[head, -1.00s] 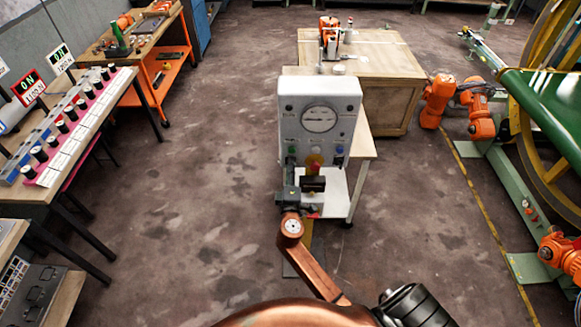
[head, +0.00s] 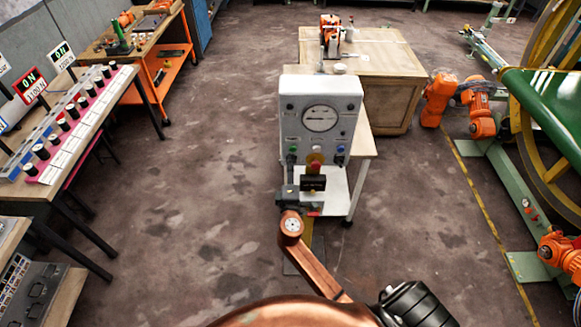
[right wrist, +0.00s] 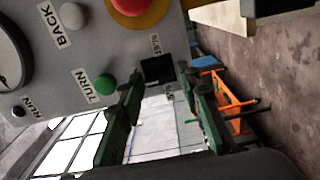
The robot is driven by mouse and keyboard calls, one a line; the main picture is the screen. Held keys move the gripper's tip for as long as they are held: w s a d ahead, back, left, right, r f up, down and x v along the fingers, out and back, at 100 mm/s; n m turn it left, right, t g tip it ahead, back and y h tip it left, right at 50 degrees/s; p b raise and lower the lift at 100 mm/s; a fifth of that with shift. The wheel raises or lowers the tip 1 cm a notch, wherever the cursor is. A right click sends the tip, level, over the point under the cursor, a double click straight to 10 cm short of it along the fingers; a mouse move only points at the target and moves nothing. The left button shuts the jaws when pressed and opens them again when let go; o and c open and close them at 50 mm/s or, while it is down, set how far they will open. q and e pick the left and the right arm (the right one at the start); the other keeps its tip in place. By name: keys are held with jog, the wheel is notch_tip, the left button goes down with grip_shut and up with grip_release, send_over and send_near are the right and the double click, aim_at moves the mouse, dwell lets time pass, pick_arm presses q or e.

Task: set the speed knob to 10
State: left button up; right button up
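The grey control box (head: 345,110) stands upright in the middle of the head view, with a round gauge (head: 320,119) and a row of coloured controls below it. In the right wrist view a black knob (right wrist: 157,70) sits on the panel, with small labels too blurred to read. My right gripper (head: 291,160) is at the lower left of the panel. In the wrist view its green fingers (right wrist: 158,76) stand apart on both sides of the knob; firm contact does not show. The knob is hidden in the head view. My left gripper is out of view.
A green button (right wrist: 105,84) and a red emergency button (right wrist: 137,6) sit close to the knob. A wooden table (head: 385,70) stands behind the box. A bench with several black knobs (head: 75,125) is at left. Orange robots (head: 437,98) stand at right.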

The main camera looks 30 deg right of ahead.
jog(key=shift+o, duration=0.9)
jog(key=shift+d, duration=0.15)
jog(key=v, duration=1.2)
jog(key=shift+f, duration=0.1)
